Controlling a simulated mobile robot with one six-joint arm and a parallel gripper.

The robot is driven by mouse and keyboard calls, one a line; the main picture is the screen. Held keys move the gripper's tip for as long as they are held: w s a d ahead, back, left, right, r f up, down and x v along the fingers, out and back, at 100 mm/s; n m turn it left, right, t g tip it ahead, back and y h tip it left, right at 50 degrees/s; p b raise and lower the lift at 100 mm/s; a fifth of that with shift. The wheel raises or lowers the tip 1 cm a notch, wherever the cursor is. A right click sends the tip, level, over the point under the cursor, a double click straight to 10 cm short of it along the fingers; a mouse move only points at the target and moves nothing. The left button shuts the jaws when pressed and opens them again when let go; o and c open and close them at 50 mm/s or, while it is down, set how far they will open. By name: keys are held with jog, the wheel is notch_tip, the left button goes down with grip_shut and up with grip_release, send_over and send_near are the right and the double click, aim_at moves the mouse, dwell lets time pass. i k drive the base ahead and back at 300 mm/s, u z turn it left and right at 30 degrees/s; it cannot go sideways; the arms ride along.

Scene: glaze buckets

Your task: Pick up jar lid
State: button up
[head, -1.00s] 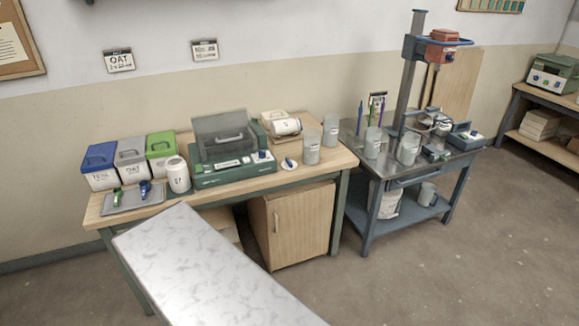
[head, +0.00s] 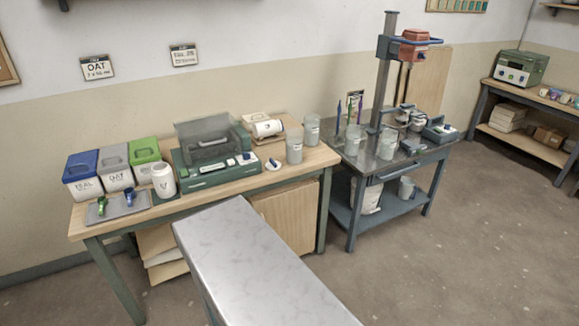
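A small round white piece with a dark knob, which looks like the jar lid (head: 273,164), lies flat on the wooden table (head: 300,171), right of the green machine. A white jar (head: 163,179) stands upright on the table left of the machine. Another white jar (head: 267,128) lies on its side behind the machine's right end. My gripper is not in view.
A pale marbled bench (head: 255,262) stands in front of the wooden table. The green machine (head: 215,166), grey cups (head: 294,147), lidded bins (head: 116,164) and a tray (head: 124,207) occupy the table. A metal stand table (head: 385,172) is to the right. Open floor (head: 440,270) lies at the front right.

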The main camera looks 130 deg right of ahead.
aim_at(273, 165)
jog(key=u, duration=1.1)
jog(key=k, duration=0.1)
jog(key=z, duration=2.6)
jog(key=k, duration=0.2)
jog(key=z, duration=1.75)
jog(key=k, duration=0.6)
jog(key=u, duration=0.2)
jog(key=i, duration=0.65)
jog(key=u, duration=0.1)
